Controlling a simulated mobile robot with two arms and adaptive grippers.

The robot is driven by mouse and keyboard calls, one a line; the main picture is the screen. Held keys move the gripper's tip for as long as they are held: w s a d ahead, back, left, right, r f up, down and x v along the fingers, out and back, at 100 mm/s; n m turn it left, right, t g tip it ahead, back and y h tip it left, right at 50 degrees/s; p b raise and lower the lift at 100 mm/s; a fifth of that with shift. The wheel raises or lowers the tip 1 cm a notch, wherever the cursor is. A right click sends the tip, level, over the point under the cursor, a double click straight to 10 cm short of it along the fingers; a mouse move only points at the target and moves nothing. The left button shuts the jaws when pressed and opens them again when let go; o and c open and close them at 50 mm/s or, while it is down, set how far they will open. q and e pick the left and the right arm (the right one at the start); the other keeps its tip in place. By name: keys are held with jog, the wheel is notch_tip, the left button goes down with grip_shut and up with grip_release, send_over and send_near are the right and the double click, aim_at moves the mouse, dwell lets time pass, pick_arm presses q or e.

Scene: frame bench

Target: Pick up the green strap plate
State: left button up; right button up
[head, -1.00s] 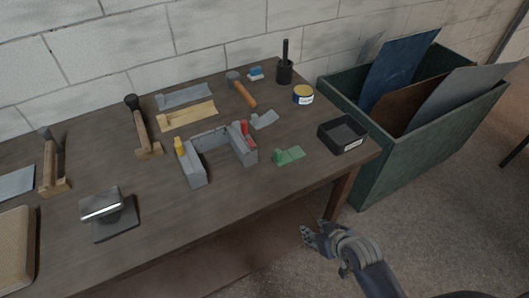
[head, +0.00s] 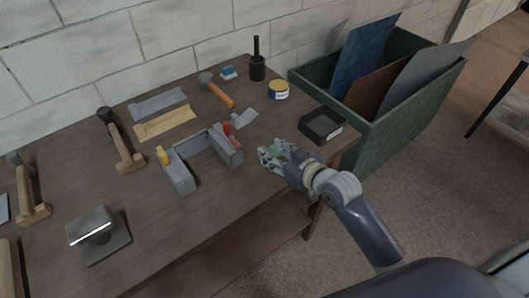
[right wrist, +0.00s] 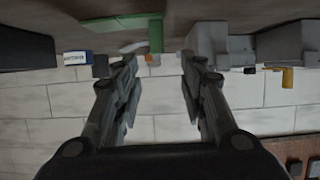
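The green strap plate (right wrist: 155,32) shows in the right wrist view at the top, with a flat part and a part that hangs down in that picture. In the head view it lies near the table's right front edge, mostly hidden behind my right gripper (head: 268,157). In the right wrist view my right gripper (right wrist: 158,65) is open, its two fingers apart with nothing between them. The plate is beyond the fingertips, nearer the left finger, and looks apart from them. My left gripper is not in view.
A grey fixture (head: 228,152) with red and yellow parts stands left of the gripper. A black bin (head: 320,125) is close on the right. A grey strap plate (head: 244,118) lies behind. A green crate (head: 385,135) with panels stands beside the table (head: 160,225).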

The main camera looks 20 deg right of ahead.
jog(key=shift+w+a+f, duration=0.1)
jog(key=shift+w+f, duration=0.2)
jog(key=shift+w, duration=0.35)
jog(key=shift+w+a+f, duration=0.1)
jog(key=shift+w+f, duration=0.1)
jog(key=shift+w, duration=0.05)
jog(key=shift+f+p+x, duration=0.2)
jog(key=shift+p+x, duration=0.2)
jog(key=shift+x, duration=0.7)
jog(key=shift+f+p+x, duration=0.25)
jog(key=shift+p+x, duration=0.1)
jog(key=shift+x, duration=0.8)
jog(key=shift+s, duration=0.15)
jog(key=shift+r, duration=0.1)
grip_shut()
